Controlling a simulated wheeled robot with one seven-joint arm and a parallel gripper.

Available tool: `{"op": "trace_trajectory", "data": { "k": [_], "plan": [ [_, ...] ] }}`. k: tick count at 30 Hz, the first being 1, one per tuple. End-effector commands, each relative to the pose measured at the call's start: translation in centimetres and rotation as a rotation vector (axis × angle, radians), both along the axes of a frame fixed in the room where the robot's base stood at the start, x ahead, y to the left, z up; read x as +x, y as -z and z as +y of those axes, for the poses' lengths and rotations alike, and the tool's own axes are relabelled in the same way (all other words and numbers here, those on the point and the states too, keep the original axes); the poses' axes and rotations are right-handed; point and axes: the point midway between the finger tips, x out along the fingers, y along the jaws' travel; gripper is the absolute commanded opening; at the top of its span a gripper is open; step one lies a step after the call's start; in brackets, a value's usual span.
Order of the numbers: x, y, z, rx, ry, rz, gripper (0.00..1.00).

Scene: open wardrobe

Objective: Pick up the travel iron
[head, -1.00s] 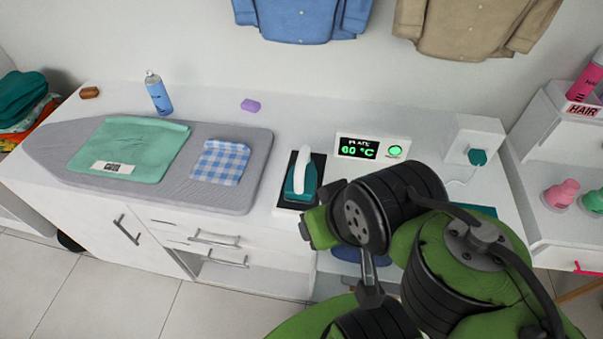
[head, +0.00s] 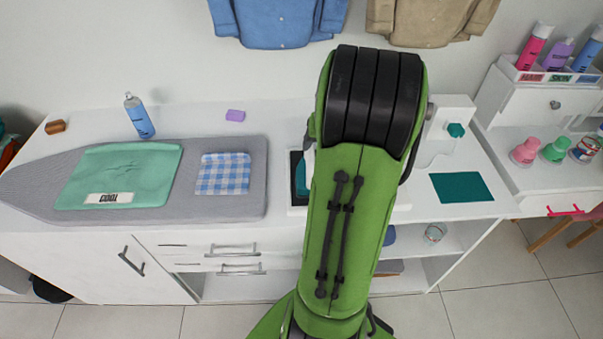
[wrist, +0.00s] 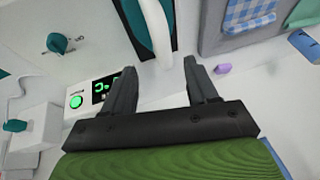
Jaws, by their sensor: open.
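The travel iron (head: 303,180) is mostly hidden behind my arm in the head view. Only a teal edge of it shows, on a dark rest plate (head: 294,163) right of the ironing board. In the wrist view the iron's white handle (wrist: 157,28) stands at the top centre, on the dark plate. My gripper (wrist: 159,67) shows in the wrist view with its two fingers apart and nothing between them. The handle lies beyond the fingertips, roughly in line with the gap. My gripper is hidden in the head view.
A temperature display (wrist: 88,96) stands close to the left finger in the wrist view. The grey ironing board (head: 225,208) holds a green cloth (head: 130,170) and a checked cloth (head: 224,173). A spray bottle (head: 139,117) and a purple block (head: 235,115) stand behind it.

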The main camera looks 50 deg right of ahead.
Motion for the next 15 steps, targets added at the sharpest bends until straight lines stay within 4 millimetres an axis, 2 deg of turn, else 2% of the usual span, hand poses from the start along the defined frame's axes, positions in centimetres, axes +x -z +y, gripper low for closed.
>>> {"op": "trace_trajectory", "data": {
  "k": [1,4,11,15],
  "plan": [
    [0.6,1.5,0.0,0.005,-0.005,0.001,0.58],
    [1.5,3.6,-0.4,0.005,-0.005,0.002,0.58],
    [2.7,6.2,-1.0,0.003,-0.003,0.001,0.58],
    [3.9,8.7,-1.5,0.003,-0.004,0.0,0.58]
  ]
}}
